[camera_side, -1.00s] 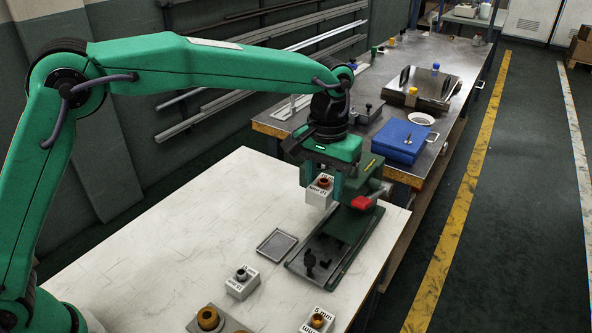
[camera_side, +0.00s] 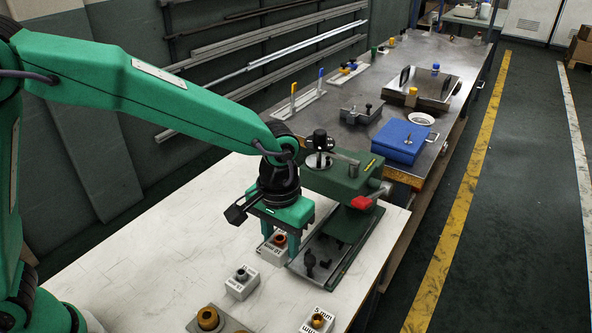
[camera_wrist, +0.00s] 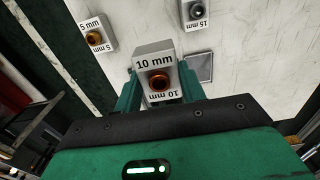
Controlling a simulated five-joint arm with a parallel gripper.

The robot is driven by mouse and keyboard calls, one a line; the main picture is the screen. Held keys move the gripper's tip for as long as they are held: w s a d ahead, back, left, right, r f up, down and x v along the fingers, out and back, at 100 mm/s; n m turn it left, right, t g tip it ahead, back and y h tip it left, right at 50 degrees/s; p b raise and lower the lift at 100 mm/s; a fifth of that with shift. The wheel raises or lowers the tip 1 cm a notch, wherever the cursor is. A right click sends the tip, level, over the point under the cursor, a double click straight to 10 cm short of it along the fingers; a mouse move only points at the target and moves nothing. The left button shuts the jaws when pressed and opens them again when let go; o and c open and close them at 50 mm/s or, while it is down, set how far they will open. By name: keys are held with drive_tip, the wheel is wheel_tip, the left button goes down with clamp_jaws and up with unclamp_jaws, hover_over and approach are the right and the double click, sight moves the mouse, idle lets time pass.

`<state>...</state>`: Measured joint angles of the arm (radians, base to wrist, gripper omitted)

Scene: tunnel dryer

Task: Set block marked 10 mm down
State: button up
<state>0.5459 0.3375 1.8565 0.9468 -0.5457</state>
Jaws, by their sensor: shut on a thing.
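The block marked 10 mm (camera_side: 271,252) is white with an orange-brown ring in its top. In the wrist view its label reads clearly on the block (camera_wrist: 153,62). My gripper (camera_side: 284,236) is shut on it, one finger on each side. The block is low over the white table (camera_side: 190,215), beside the green press. I cannot tell whether its underside touches anything.
A white block with a grey ring (camera_side: 241,283) and a block marked 5 mm (camera_side: 317,321) stand nearer the camera. The green press (camera_side: 346,182) with a red-ended handle stands close right of my gripper. The table's left part is clear.

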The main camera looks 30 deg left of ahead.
drive_tip(key=w+a+f, duration=0.2)
drive_tip(key=w, duration=0.1)
drive_tip(key=w+a+f, duration=0.2)
drive_tip(key=w+a, duration=0.1)
drive_tip(key=w+a+f, duration=0.2)
drive_tip(key=w+f, duration=0.1)
drive_tip(key=shift+a, duration=0.35)
drive_tip(key=shift+s+f, duration=0.1)
drive_tip(key=shift+f, duration=1.9)
drive_tip(key=shift+f, duration=0.4)
drive_tip(key=shift+f, duration=0.3)
drive_tip(key=o, duration=1.3)
drive_tip(key=shift+c, duration=0.2)
drive_tip(key=shift+o, duration=0.4)
wheel_tip(320, 180, up, 12)
drive_tip(key=shift+r, duration=0.75)
